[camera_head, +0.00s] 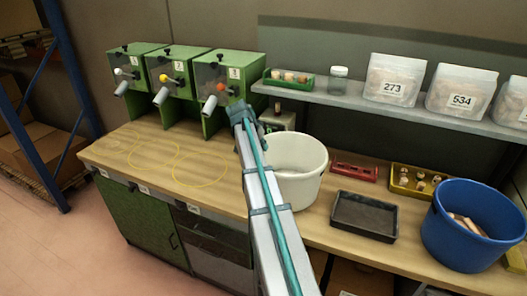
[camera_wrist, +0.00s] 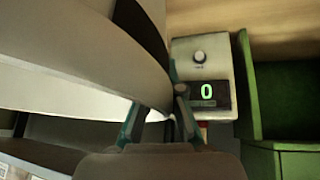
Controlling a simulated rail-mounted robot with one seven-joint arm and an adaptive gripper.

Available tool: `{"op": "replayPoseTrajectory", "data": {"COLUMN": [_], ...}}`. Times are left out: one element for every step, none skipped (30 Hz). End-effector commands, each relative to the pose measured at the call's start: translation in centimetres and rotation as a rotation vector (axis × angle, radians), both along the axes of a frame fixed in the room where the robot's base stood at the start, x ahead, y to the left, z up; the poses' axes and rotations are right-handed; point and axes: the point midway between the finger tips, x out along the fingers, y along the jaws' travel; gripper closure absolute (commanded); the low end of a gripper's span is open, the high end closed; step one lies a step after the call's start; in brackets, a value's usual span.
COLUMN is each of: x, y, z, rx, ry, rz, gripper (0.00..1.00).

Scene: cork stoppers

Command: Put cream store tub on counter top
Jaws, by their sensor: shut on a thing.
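The cream store tub (camera_head: 299,185) is a wide, pale, open bucket near the middle of the counter top (camera_head: 150,165) in the head view. It looks upright, and I cannot tell whether its base touches the counter. Its curved wall and rim (camera_wrist: 70,65) fill the left of the wrist view. My gripper (camera_wrist: 160,115) is shut on the tub's rim. In the head view my arm crosses in front of the tub's left side and hides part of it, and the fingertips are not clear there.
A scale reading 0 (camera_wrist: 205,90) stands close beside the gripper. Green dispensers (camera_head: 215,85) stand at back left. A black tray (camera_head: 365,215), red rack (camera_head: 353,171), yellow tray (camera_head: 418,183) and blue tub (camera_head: 468,228) lie to the right. A shelf (camera_head: 390,107) overhangs the back. The counter's left is clear.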

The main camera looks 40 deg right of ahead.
Motion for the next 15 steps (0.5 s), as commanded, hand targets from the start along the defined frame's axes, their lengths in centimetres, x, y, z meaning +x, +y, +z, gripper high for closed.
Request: {"op": "replayPoseTrajectory", "data": {"x": [-0.1,-0.1,-0.1,-0.1,-0.1,-0.1,-0.1,-0.1,-0.1,-0.1,-0.1,0.0,0.0,0.0,0.0], "y": [-0.4,-0.4,-0.4,-0.3,-0.3,-0.3,-0.3,-0.3,-0.3,-0.4,-0.4,-0.4,-0.4,-0.4,-0.4], "z": [-0.3,-0.7,-1.2,-1.6,-2.0,-2.5,-2.8,-3.0,-3.2,-3.3,-3.4,-3.4,-3.4,-3.4,-3.4], "rx": [0.0,0.0,0.0,0.0,0.0,0.0,0.0,-0.001,-0.002,-0.001,-0.001,-0.001,-0.001,-0.001,-0.001], "ry": [0.003,0.004,0.004,0.003,0.004,0.004,0.004,0.003,0.002,0.002,0.001,0.001,0.001,0.001,0.001], "rz": [-0.001,0.0,0.0,0.001,0.0,0.0,0.0,0.0,0.001,0.001,0.0,0.0,0.0,0.0,0.0], "gripper": [1.0,1.0,1.0,1.0,1.0,1.0,1.0,1.0,1.0,1.0,1.0,1.0,1.0,1.0,1.0]}}
